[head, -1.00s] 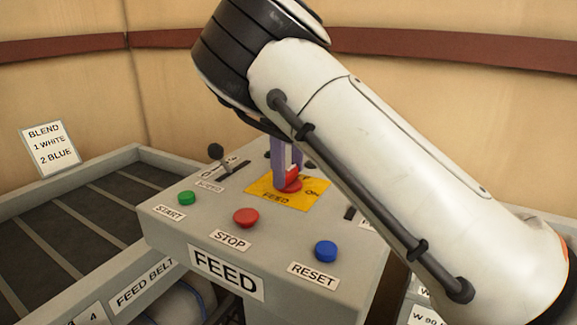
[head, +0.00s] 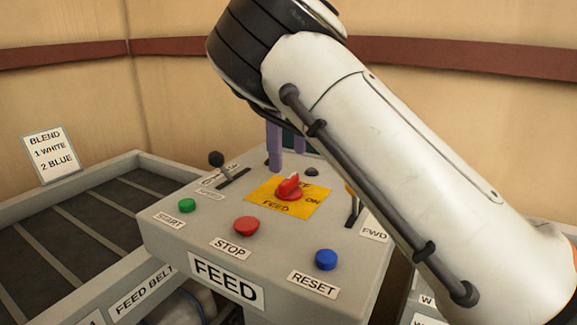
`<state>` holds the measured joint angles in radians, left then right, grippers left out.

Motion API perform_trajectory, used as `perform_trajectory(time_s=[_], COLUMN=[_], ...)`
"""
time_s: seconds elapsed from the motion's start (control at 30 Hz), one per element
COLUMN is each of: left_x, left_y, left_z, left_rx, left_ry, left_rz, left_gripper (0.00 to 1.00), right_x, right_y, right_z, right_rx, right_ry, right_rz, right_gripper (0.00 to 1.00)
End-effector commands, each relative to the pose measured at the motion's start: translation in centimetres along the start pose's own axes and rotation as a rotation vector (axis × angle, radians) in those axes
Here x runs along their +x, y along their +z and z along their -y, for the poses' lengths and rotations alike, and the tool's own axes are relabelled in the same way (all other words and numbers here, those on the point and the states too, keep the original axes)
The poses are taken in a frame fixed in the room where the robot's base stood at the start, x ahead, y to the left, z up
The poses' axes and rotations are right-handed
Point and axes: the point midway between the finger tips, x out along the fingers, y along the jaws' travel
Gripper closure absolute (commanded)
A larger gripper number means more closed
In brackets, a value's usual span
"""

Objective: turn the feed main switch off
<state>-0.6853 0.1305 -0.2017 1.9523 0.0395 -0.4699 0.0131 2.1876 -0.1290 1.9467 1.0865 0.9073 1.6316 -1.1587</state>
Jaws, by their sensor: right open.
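The feed main switch (head: 289,187) is a red rotary knob on a yellow plate (head: 268,204) on top of the FEED panel. The plate reads FEED, ON at the right, and a partly covered word ending in FF at the far side. The knob's white-marked end points to the far side, by that partly covered word, not at ON. My right gripper (head: 287,158) is open, with its purple fingers pointing down behind the knob and apart from it. My arm hides the top of the gripper. My left gripper is out of view.
The panel (head: 170,243) also carries a green START button (head: 187,206), a red STOP button (head: 246,226), a blue RESET button (head: 326,260) and a black-knobbed lever (head: 216,159). My forearm covers its right side. A dark-floored tray (head: 150,158) lies at the left.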

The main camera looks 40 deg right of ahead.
Motion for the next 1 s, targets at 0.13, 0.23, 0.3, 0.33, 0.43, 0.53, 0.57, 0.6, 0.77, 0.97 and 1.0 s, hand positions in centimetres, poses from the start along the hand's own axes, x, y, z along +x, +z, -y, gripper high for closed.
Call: perform_trajectory(time_s=[0.13,0.23,0.3,0.33,0.43,0.53,0.57,0.6,0.77,0.97,1.0], left_x=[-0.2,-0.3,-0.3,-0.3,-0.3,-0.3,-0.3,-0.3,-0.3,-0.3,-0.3], left_y=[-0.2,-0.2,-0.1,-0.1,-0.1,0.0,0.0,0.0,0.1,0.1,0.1], left_z=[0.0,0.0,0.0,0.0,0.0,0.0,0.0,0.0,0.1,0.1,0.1], left_rx=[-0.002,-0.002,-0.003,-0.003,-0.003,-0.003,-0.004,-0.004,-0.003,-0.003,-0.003], left_ry=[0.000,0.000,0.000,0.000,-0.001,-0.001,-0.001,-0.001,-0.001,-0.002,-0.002], left_rz=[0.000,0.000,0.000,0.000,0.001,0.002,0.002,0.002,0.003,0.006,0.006], left_gripper=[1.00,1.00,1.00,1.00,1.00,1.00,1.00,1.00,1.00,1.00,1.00], right_x=[-2.8,-3.9,-4.3,-4.4,-4.6,-4.6,-4.6,-4.6,-4.5,-4.5,-4.3], right_y=[0.0,0.0,0.0,0.0,0.0,0.0,0.0,0.0,0.0,-0.1,-0.2], right_z=[0.1,0.1,0.1,0.0,0.0,0.0,0.0,0.0,0.0,0.2,0.5], right_rx=[-0.002,0.000,0.000,0.000,0.000,0.000,0.000,0.000,0.000,0.006,0.019], right_ry=[-0.002,-0.001,0.000,0.000,0.001,0.001,0.001,0.001,0.000,-0.004,-0.015], right_rz=[0.002,0.002,0.001,0.001,0.000,0.000,0.000,0.000,0.001,-0.002,-0.006], right_gripper=[0.28,0.28,0.28,0.28,0.28,0.28,0.28,0.28,0.28,0.28,0.28])
